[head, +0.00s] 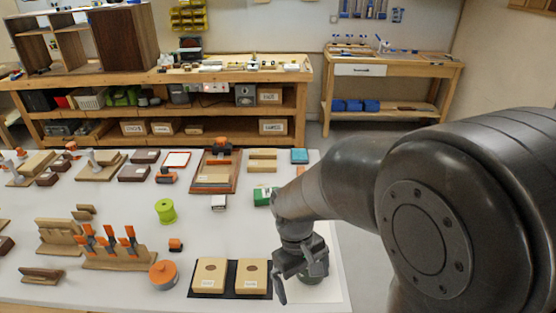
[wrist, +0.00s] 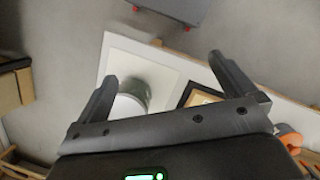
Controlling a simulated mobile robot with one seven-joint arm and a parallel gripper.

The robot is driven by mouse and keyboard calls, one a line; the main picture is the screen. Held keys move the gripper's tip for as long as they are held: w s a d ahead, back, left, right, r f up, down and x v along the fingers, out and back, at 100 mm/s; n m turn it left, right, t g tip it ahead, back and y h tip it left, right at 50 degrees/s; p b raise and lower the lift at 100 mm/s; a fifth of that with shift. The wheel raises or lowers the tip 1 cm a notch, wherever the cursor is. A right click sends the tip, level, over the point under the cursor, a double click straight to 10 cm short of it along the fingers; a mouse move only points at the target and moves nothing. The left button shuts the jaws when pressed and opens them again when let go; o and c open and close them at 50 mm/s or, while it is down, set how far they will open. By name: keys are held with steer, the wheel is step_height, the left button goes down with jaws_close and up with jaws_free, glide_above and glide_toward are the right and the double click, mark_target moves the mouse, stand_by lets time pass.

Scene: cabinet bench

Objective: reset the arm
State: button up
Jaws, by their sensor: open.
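My arm reaches in from the right in the head view, and my gripper (head: 298,279) hangs over the front right part of the white table (head: 130,293). In the wrist view, my gripper (wrist: 163,68) has its two dark fingers spread wide, with nothing held between them. A dark green round container (head: 318,270) is partly hidden behind the gripper in the head view. It seems to be the green container with a pale end (wrist: 133,94) near the left finger in the wrist view; I cannot tell whether they touch.
Two wooden blocks (head: 209,276) lie on a dark mat just left of my gripper. An orange round container (head: 163,274), orange-handled clamps (head: 108,243) and a lime spool (head: 165,211) stand further left. A workbench (head: 235,75) stands behind.

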steer(key=s+d+r+m+t+y, duration=0.1)
steer(key=s+d+r+m+t, duration=0.2)
steer(key=r, duration=0.5)
steer(key=s+d+r+m+t, duration=0.3)
steer(key=d+r+t, duration=0.2)
steer(key=r, duration=0.4)
steer(key=shift+d+m+y, duration=0.4)
steer(key=shift+d, duration=0.2)
